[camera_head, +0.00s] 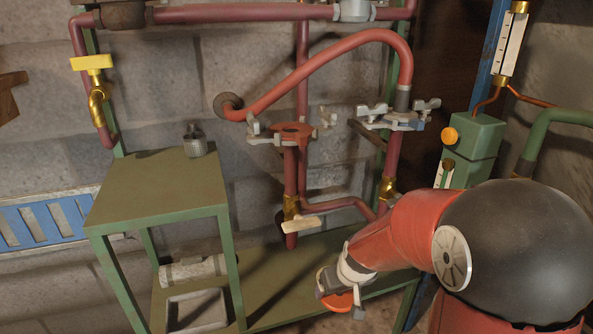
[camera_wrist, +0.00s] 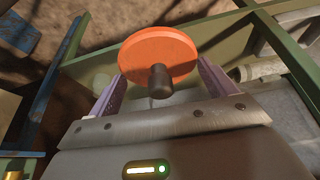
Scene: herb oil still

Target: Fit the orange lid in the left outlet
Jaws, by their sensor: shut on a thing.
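The orange lid (camera_wrist: 150,50) is a flat round disc with a dark knob in its centre. My gripper (camera_wrist: 162,80) is shut on it, with one pale finger on each side. In the head view, my gripper (camera_head: 342,290) hangs low over the green bench's front, the lid (camera_head: 337,302) partly hidden under it. The left outlet (camera_head: 292,131) is a red flange with an open top on an upright red pipe, with grey clamps around it. It stands behind and above my gripper, apart from the lid.
The right pipe (camera_head: 391,160) carries a curved red hose (camera_head: 330,60) through a grey clamp (camera_head: 395,117). A pale valve handle (camera_head: 299,224) sticks out below the left outlet. A green side table (camera_head: 150,185) bears a small metal weight (camera_head: 195,140). A green box (camera_head: 470,150) stands at right.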

